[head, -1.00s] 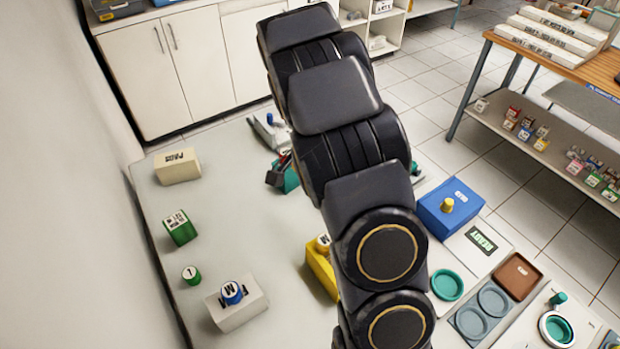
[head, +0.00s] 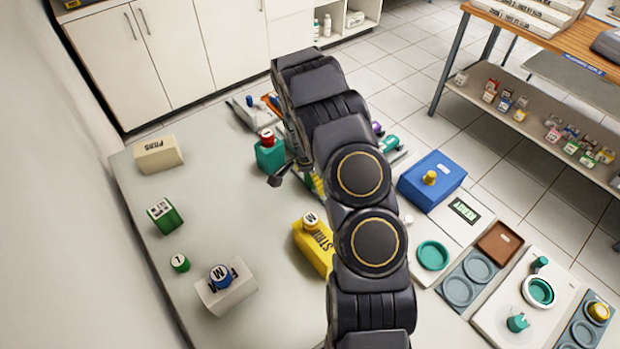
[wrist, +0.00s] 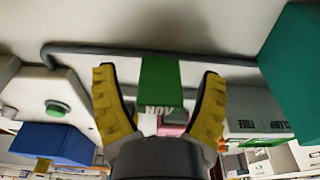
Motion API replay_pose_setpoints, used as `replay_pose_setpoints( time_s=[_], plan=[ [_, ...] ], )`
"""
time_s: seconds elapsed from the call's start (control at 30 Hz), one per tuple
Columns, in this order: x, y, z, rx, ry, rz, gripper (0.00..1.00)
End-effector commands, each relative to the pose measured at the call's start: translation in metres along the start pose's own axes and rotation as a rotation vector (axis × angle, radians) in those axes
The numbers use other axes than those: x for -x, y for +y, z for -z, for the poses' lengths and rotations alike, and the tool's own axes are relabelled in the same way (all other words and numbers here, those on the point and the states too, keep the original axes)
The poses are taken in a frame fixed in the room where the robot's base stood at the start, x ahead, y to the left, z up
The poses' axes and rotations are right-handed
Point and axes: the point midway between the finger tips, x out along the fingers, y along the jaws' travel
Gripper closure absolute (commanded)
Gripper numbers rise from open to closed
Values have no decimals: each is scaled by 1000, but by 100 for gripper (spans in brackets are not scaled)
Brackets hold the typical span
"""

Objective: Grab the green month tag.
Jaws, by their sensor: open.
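The green month tag (wrist: 160,84), marked NOV, is upright in the middle of the wrist view. My gripper (wrist: 158,74) is open, with one yellow finger on each side of the tag and a visible gap to both. I cannot tell from this view how deep the tag sits between the fingers. White and pink pieces (wrist: 172,124) show just below the tag, partly hidden by my gripper. In the head view my arm covers most of the gripper, and I cannot make out the tag there.
A teal block (head: 270,155) with a red-topped piece stands left of my arm. A yellow block (head: 314,248) is nearer, and a blue box (head: 432,182) lies to the right. A green block (head: 165,215) and cream blocks stand at the left.

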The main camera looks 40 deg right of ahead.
Motion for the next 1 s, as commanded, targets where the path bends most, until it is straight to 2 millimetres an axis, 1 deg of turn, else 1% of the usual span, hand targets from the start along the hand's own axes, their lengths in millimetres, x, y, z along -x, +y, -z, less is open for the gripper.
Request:
replay_pose_setpoints(
  time_s=[0.07, 0.23, 0.27, 0.3, 0.37, 0.4, 0.8, 0.93, 1.0],
  plan=[
    [-4, 0, 0, 0, 1, 1, 27],
    [-4, 0, 0, 0, 1, 1, 27],
    [-4, 0, 0, 0, 1, 0, 32],
    [-4, 0, 0, 0, 0, 0, 49],
    [-4, 0, 0, 0, 0, 0, 74],
    [-4, 0, 0, 0, 0, 0, 91],
    [-4, 0, 0, 0, -1, -2, 91],
    [3, 0, 1, 0, 0, -1, 92],
    [10, 0, 2, 0, 0, -2, 92]
  ],
)
